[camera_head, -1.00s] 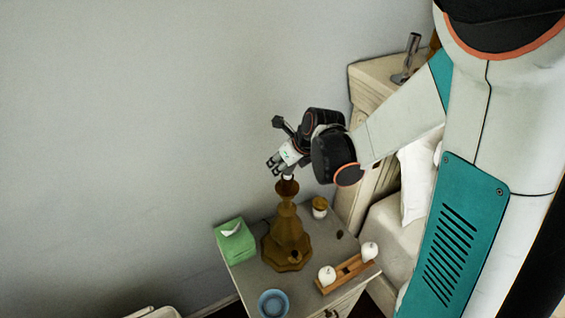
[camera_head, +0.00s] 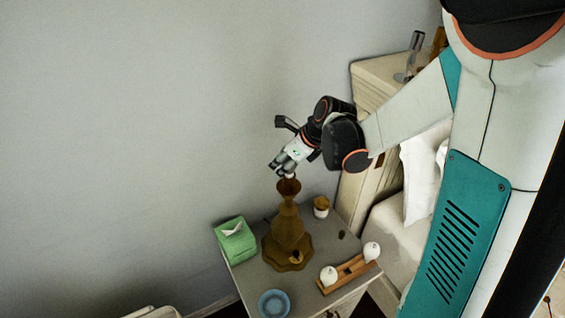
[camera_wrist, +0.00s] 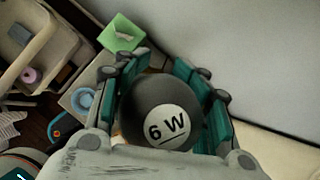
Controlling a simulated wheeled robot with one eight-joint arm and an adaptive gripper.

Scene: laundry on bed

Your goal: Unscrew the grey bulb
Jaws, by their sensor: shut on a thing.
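A dark grey round bulb (camera_wrist: 152,112) marked "6 W" sits between the green-padded fingers of my gripper (camera_wrist: 160,92) in the wrist view. My gripper is shut on it. In the head view, my gripper (camera_head: 284,168) points down just over the top of a brown lamp (camera_head: 287,232) with a flared neck. A small pale part shows between the fingertips and the lamp's socket (camera_head: 289,186). The fingers cover most of the bulb there, and I cannot tell whether its base is still in the socket.
The lamp stands on a nightstand (camera_head: 328,240) against the wall. A green tissue box (camera_head: 236,242) is left of it, a blue bowl (camera_head: 274,303) in front, and a wooden tray (camera_head: 347,276) with two white bulbs to the right. A small jar (camera_head: 321,207) stands behind right.

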